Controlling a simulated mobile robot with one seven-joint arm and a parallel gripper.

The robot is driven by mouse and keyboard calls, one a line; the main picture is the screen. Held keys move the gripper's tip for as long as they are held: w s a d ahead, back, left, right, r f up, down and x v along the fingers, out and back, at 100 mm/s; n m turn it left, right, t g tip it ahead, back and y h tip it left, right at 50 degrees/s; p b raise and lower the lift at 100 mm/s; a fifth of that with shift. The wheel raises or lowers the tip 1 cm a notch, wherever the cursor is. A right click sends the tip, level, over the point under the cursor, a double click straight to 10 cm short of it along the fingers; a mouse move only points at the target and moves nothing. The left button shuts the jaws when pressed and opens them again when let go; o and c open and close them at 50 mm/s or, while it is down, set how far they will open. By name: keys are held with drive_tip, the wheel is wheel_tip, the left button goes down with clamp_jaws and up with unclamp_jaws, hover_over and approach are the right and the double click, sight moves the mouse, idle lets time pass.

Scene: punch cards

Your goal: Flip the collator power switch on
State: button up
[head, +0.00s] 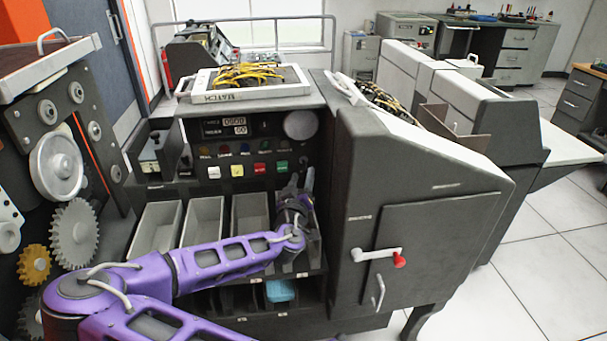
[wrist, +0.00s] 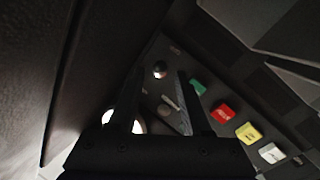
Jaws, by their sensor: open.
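The collator's dark control panel (head: 255,142) faces me in the middle of the head view. My gripper (head: 296,183) is in front of the panel's lower right part, fingers pointing up toward it. In the wrist view my gripper (wrist: 161,75) is open, with nothing held. A small pale toggle lever (wrist: 170,102), which looks like the power switch, shows between its fingers, nearer the right one. Whether a finger touches it I cannot tell. In the head view I cannot make out the lever clearly near the gripper.
Green, red, yellow and white buttons (wrist: 248,132) lie right of the fingers in the wrist view. The collator's side cabinet (head: 425,240) with a red-knobbed crank stands close on the right.

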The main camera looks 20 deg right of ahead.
sight(305, 166)
drive_tip(key=shift+x, duration=1.2)
clamp_jaws()
